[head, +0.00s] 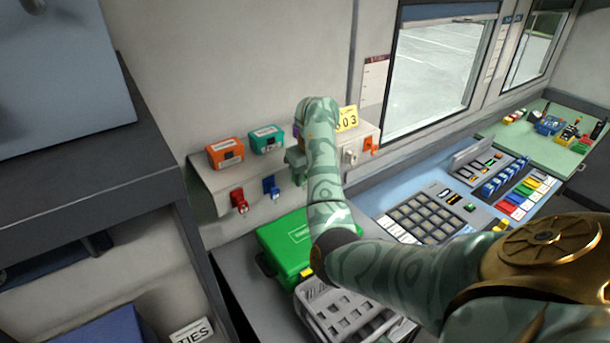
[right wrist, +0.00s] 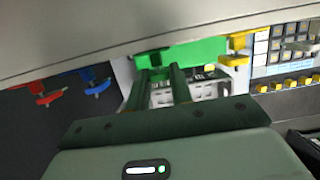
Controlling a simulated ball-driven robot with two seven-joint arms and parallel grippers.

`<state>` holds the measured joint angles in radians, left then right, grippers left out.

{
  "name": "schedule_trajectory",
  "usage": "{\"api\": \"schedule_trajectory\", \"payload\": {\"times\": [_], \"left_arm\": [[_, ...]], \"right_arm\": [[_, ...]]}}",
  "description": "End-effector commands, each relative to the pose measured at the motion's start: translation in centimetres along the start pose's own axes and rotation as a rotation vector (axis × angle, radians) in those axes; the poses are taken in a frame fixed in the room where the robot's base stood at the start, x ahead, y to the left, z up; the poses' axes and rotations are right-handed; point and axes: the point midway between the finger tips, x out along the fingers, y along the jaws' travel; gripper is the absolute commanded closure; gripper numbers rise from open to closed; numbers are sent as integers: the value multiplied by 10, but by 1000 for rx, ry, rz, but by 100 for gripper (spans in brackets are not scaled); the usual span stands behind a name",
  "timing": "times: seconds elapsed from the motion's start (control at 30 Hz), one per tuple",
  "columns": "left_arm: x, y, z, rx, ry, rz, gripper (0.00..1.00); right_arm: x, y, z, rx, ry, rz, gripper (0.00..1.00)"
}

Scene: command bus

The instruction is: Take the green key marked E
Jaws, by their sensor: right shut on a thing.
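My right gripper (head: 296,168) is at the key rack (head: 215,183) on the wall, just right of the blue key (head: 271,187). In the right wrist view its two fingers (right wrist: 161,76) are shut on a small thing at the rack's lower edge. It sits in the row where the green key would hang, but the fingers and the green behind them hide its shape. I cannot read a letter E. My right arm covers part of the rack in the head view. My left gripper is out of view.
A red key (head: 239,201) hangs left of the blue one. White (head: 350,156) and orange (head: 371,146) items are at the rack's right end. A green case (head: 285,243) and a grey basket (head: 345,312) stand below, beside a console with buttons (head: 425,215).

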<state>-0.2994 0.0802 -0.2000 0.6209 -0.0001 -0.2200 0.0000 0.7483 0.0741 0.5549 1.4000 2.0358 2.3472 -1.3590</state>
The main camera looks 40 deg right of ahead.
Motion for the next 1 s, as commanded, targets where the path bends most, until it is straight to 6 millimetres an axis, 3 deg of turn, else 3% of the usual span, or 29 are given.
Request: {"api": "schedule_trajectory", "payload": {"times": [1.0], "left_arm": [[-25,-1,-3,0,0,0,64]], "right_arm": [[-7,0,-27,0,1,0,94]]}}
